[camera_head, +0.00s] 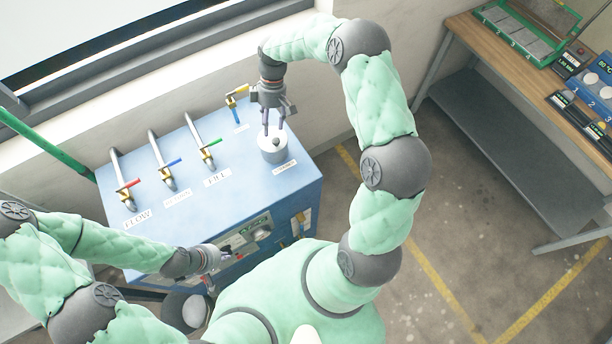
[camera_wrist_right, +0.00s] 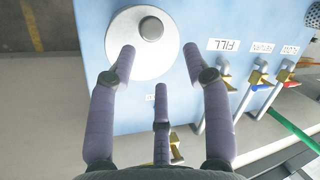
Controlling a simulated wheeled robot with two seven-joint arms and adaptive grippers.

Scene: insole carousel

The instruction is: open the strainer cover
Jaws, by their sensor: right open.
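The strainer cover (camera_head: 272,148) is a round light-grey lid with a small dark knob in its centre. It sits at the right end of the blue cabinet top, and it also shows in the right wrist view (camera_wrist_right: 126,34). My right gripper (camera_head: 275,128) hangs right at the cover, with its fingers spread and nothing between them. In the wrist view its fingertips (camera_wrist_right: 158,55) reach over the near part of the lid, short of the knob; whether they touch it I cannot tell. My left gripper (camera_head: 222,258) is low at the front of the cabinet; its fingers are too small to read.
The blue cabinet (camera_head: 240,190) carries several pipes with coloured valve handles, labelled FLOW, RETURN and FILL. A wall and window ledge are behind. A wooden bench (camera_head: 480,45) with equipment stands at the right, with open floor between.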

